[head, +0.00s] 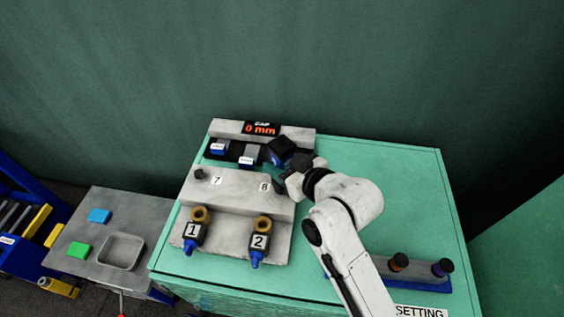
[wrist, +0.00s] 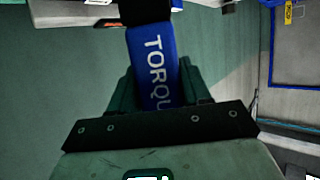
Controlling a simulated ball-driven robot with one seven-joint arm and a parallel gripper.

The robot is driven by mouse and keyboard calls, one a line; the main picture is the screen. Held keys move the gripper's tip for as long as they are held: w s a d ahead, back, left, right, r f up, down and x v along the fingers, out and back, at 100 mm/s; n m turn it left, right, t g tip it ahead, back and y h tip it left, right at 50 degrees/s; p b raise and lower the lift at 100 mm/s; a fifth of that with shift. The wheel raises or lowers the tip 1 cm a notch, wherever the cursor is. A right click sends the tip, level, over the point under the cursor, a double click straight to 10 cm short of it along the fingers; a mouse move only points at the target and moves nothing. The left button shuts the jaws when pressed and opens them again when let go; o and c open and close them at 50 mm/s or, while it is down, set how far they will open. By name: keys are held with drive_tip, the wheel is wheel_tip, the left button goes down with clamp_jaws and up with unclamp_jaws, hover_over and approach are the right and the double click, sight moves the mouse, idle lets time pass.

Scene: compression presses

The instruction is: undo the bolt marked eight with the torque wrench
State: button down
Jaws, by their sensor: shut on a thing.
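My gripper (head: 280,171) is shut on the torque wrench (head: 275,157), which has a blue body and a black end. In the wrist view the wrench (wrist: 155,62) stands between the dark green fingers (wrist: 160,92), with white letters "TORQU" on its blue side. The gripper is above the grey press block (head: 235,187), close to the label 8 (head: 265,186). The bolt by that label is not visible; my gripper and wrench cover that area. Whether the wrench touches it I cannot tell. A dark bolt (head: 199,174) stands by the label 7.
Two tools marked 1 (head: 192,231) and 2 (head: 260,242) stand at the block's front. A display (head: 262,129) reads "0 mm" behind. A blue rack (head: 430,286) with dark-capped pieces is at right. A grey side table (head: 85,222) stands left. The green tabletop's (head: 400,190) right part is clear.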

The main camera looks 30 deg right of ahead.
sight(281, 143)
drive_tip(key=shift+s+f, duration=0.1)
drive_tip(key=shift+f, duration=0.15)
idle(0.9)
drive_tip(key=shift+r+p, duration=0.35)
drive_tip(key=shift+p, duration=1.05)
idle(2.9)
drive_tip(key=shift+r, duration=0.15)
drive_tip(key=shift+r+p, duration=1.95)
drive_tip(key=shift+r, duration=0.3)
drive_tip(key=shift+r+p, duration=0.3)
drive_tip(key=shift+r, duration=0.65)
